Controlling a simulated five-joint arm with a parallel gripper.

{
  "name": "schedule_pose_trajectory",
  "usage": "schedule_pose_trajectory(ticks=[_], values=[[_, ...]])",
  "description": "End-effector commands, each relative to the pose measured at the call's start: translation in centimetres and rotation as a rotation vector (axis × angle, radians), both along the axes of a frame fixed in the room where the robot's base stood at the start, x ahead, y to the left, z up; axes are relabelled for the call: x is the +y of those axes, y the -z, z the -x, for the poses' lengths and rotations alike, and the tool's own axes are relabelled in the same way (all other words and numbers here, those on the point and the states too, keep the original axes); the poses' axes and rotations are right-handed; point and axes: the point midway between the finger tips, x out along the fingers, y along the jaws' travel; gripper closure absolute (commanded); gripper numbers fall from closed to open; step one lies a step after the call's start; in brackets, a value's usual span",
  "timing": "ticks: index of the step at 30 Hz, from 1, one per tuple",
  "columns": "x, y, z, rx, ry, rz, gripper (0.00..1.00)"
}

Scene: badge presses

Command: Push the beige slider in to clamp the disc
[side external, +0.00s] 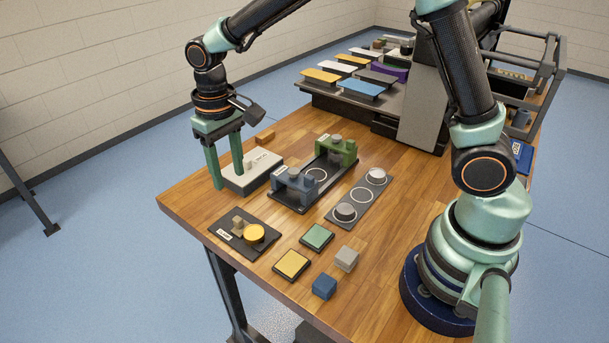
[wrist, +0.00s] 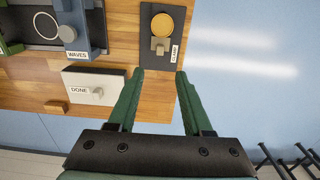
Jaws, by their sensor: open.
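The beige slider (side external: 238,224) sits on a dark clamp plate (side external: 271,238) near the table's front left edge. The yellow disc (side external: 254,234) lies on the same plate beside it; whether they touch is unclear. In the wrist view, the slider (wrist: 160,46) is between the disc (wrist: 162,23) and my fingertips, with a label at its right. My gripper (side external: 228,181) is open and empty, fingers pointing down, by the white DONE box. In the wrist view, my gripper (wrist: 161,74) has its fingertips apart, roughly in line with the slider.
The white DONE box (wrist: 95,82) with a small knob stands close to my left finger in the wrist view. A blue press (side external: 296,184) and a green press (side external: 338,150) stand behind. Yellow (side external: 292,264) and green (side external: 317,236) pads lie right of the plate.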

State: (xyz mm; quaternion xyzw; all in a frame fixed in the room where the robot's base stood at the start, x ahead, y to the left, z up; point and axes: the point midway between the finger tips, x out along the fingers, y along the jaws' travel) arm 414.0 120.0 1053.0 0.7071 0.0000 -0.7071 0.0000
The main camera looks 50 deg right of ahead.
Motion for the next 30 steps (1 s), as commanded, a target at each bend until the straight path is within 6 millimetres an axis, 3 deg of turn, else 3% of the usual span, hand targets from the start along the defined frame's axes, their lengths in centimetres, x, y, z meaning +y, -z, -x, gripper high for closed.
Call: schedule_pose_trajectory(ticks=[14, 30], values=[[0.0, -0.7, 0.0, -0.001, 0.0, 0.0, 0.5], [0.0, -4.6, 0.0, -0.002, 0.0, -0.001, 0.5]])
